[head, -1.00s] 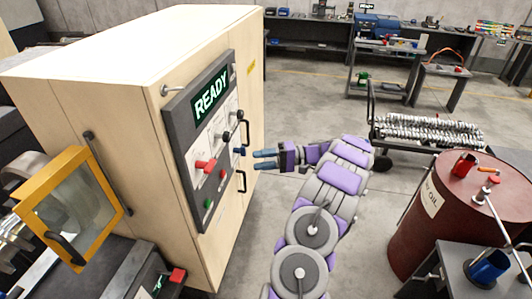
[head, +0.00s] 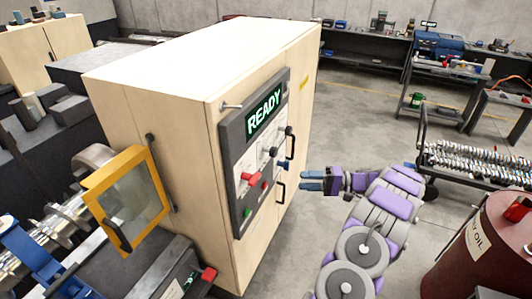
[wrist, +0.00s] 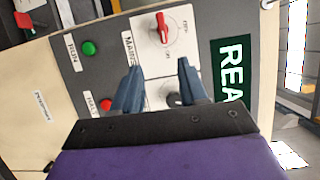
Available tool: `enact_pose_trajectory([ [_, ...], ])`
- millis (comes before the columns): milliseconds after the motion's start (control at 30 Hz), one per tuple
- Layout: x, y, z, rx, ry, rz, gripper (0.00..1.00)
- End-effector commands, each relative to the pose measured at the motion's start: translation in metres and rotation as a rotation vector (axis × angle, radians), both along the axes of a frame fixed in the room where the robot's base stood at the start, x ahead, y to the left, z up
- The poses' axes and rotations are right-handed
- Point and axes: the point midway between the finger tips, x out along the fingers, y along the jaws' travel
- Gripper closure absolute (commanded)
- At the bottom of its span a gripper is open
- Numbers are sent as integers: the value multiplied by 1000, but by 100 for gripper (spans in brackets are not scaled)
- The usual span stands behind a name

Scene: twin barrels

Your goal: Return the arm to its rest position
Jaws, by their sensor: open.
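My gripper (head: 312,181) is at the end of my purple and grey arm, in front of the cabinet's control panel (head: 240,160) and a little to its right in the head view. Its two blue fingers are apart with nothing between them; they also show in the wrist view (wrist: 158,88). The panel carries a lit READY sign (head: 265,112), a red switch handle (head: 250,178), a green button (head: 247,212) and dark knobs. In the wrist view the red handle (wrist: 163,28) sits beyond the fingertips, on a plate marked OFF and ON. The gripper appears clear of the panel.
The pale cabinet (head: 160,90) fills the middle left. A yellow-framed guard window (head: 128,200) is on the machine at left. A red oil barrel (head: 490,245) stands at lower right, with a loaded cart (head: 470,160) behind it. Open floor lies beyond my arm.

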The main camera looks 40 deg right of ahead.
Motion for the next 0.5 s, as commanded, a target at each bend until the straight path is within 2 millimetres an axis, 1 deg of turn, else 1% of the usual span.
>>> enact_pose_trajectory([
  [200,0,0,0,0,1,1,57],
  [300,5,8,1,-2,13,18,57],
  [367,13,19,4,-5,32,44,57],
  [467,32,49,11,-20,83,111,57],
  [500,39,66,12,-25,113,144,57],
])
